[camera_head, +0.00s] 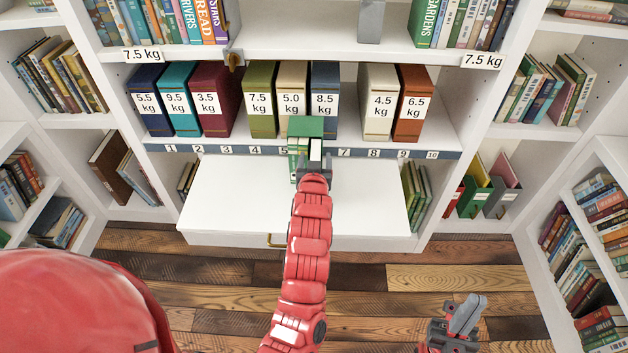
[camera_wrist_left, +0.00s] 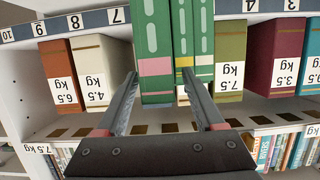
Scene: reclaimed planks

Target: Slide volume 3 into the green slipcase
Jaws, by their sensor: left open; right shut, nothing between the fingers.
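A dark green block, probably the green slipcase (camera_head: 305,126), stands at the shelf edge near labels 5 and 6 in the head view. Slim green spines (camera_head: 297,148) show in front of it. In the left wrist view, upside down, a wide green spine with a pink band (camera_wrist_left: 156,40) stands beside two slimmer green spines, one with a yellow band (camera_wrist_left: 182,35). I cannot tell which is volume 3. My left gripper (camera_wrist_left: 160,76) is open, its fingertips either side of the wide spine's lower part; contact is unclear. My right gripper (camera_head: 466,312) is shut and empty, low at the right.
Weight-labelled boxes line the shelf behind, including an olive 7.5 kg box (camera_head: 261,100) and a cream 4.5 kg box (camera_head: 379,100). A white pull-out board (camera_head: 235,200) with clear room lies below. Bookcases flank both sides.

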